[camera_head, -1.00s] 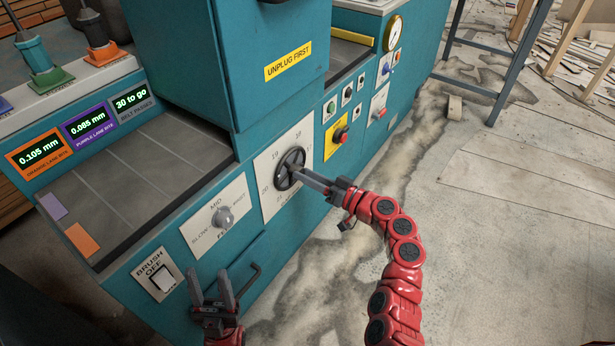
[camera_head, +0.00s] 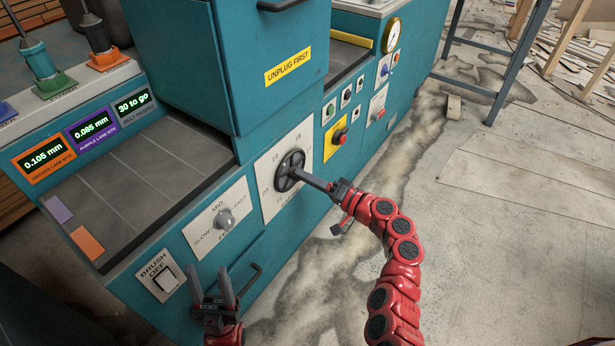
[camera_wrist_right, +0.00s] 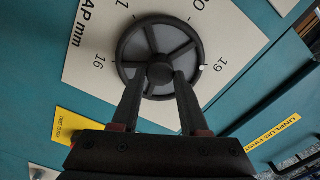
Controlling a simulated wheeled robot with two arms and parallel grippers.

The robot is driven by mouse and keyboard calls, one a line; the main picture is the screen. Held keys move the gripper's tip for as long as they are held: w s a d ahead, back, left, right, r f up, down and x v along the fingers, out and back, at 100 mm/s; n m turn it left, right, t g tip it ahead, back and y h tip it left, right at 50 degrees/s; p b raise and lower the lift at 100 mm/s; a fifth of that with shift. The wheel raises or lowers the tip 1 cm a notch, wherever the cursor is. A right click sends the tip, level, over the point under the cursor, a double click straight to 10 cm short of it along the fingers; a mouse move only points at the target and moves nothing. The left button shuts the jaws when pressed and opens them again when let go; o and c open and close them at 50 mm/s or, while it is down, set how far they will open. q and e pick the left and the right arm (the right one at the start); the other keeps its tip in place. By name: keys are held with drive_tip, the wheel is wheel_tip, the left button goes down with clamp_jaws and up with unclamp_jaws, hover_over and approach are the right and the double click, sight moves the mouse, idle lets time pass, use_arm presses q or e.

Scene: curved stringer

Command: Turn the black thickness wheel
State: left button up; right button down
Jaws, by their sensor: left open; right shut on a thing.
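The black thickness wheel (camera_head: 287,172) is a spoked handwheel on a white numbered dial plate (camera_head: 268,196) on the teal machine's front. In the right wrist view the wheel (camera_wrist_right: 128,50) shows its spokes, its central hub and a small white mark on its rim near the 19. My right gripper (camera_head: 308,179) reaches the wheel from the right. In the right wrist view its fingers (camera_wrist_right: 160,82) are closed about the wheel's hub. My left gripper (camera_head: 225,288) is open and empty, low in front of the machine, apart from the wheel.
A speed knob (camera_head: 224,219) and a brush switch (camera_head: 164,279) sit left of the wheel. A red stop button (camera_head: 340,136) is to the right. A black bar handle (camera_head: 245,285) juts out near my left gripper. The floor (camera_head: 480,240) at right is mostly clear.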

idle(0.4)
drive_tip(key=shift+c, duration=2.1)
unclamp_jaws()
drive_tip(key=p+v, duration=0.1)
drive_tip(key=v, duration=1.6)
drive_tip(key=shift+d, duration=0.15)
drive_tip(key=shift+s, duration=0.1)
